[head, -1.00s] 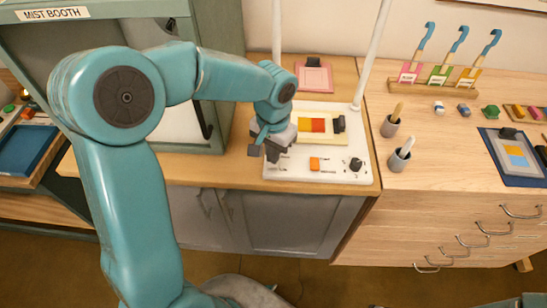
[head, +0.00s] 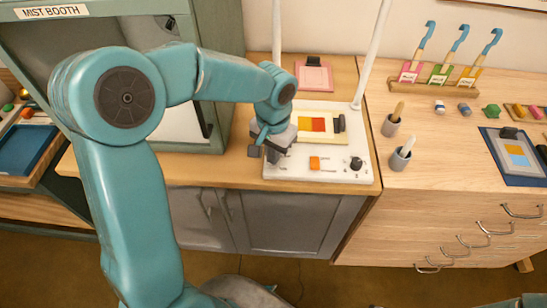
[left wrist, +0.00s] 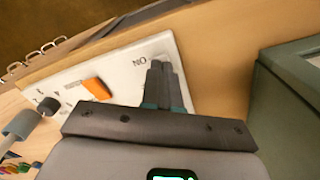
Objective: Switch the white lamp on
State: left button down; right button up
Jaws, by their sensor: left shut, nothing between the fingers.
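The white lamp has a flat white base panel (head: 310,177) at the centre of the counter, with white posts (head: 372,50) rising from its back. The panel carries an orange switch (head: 314,163) and a black knob (head: 356,163). My left gripper (head: 273,156) is over the panel's left front part, shut and empty. In the left wrist view its closed fingers (left wrist: 161,85) are beside the printed letters ON on the white panel (left wrist: 120,75), near its corner. The orange switch (left wrist: 97,89) is left of the fingers there. What lies directly under the fingertips is hidden. My right gripper is not in view.
A card with yellow, orange and red patches (head: 312,125) lies on the lamp base. A pink clipboard (head: 314,77) is behind it. Two grey cups (head: 390,127) (head: 399,160) stand to the right. The mist booth (head: 225,60) is close on the left.

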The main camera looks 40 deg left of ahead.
pick_arm(q)
jog(key=shift+f+b, duration=0.55)
jog(key=shift+f, duration=0.2)
jog(key=shift+r, duration=0.1)
jog(key=shift+r+p, duration=0.45)
notch_tip(320, 180, up, 6)
jog(key=p, duration=0.4)
jog(key=shift+r+p, duration=0.1)
jog(key=shift+p, duration=0.25)
